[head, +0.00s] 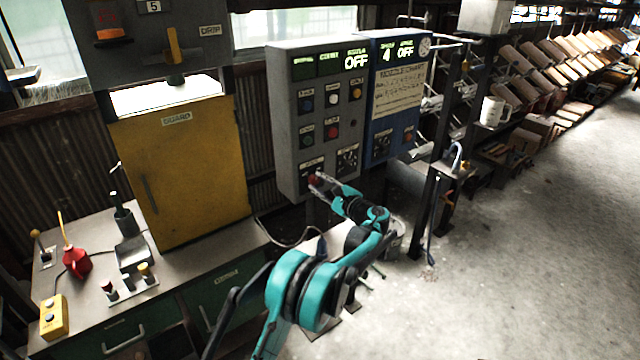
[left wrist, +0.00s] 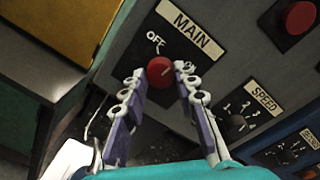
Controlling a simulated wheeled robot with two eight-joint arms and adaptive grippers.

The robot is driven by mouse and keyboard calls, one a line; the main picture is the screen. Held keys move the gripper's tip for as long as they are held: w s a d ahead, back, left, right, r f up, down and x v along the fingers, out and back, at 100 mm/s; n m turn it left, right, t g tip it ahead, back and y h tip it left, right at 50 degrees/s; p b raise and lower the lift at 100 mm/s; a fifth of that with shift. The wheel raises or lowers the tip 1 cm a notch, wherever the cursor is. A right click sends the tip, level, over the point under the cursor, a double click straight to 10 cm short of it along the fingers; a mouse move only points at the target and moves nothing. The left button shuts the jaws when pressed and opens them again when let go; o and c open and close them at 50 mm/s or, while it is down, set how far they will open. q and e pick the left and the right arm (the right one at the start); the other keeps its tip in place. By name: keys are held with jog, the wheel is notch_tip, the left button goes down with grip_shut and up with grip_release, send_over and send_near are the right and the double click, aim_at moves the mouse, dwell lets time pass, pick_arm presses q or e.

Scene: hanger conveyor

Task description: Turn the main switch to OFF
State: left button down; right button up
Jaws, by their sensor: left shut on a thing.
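The main switch is a round red knob (left wrist: 160,72) on the lower part of the grey control panel (head: 290,110). In the left wrist view the MAIN label (left wrist: 190,29) is above it and OFF is printed at its upper left. A faint pale mark shows on the knob, but I cannot tell clearly where it points. My left gripper (head: 317,183) is shut on the knob, a finger on each side; the fingertips also show in the left wrist view (left wrist: 158,77). In the head view the fingers partly hide the knob. My right gripper is not in view.
A SPEED dial (left wrist: 237,122) and another red button (left wrist: 299,18) are close to the right. A blue panel (head: 388,135) adjoins the grey one. A yellow guard door (head: 190,180) and a workbench (head: 185,268) stand at left. Open floor (head: 520,260) lies at right.

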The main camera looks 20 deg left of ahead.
pick_arm(q)
jog(key=n, duration=0.9)
jog(key=shift+n+p, duration=0.3)
dwell(0.5)
jog(key=c, duration=1.2)
grip_release()
jog(key=shift+o, duration=0.2)
jog(key=shift+s, duration=0.1)
jog(key=v, duration=1.2)
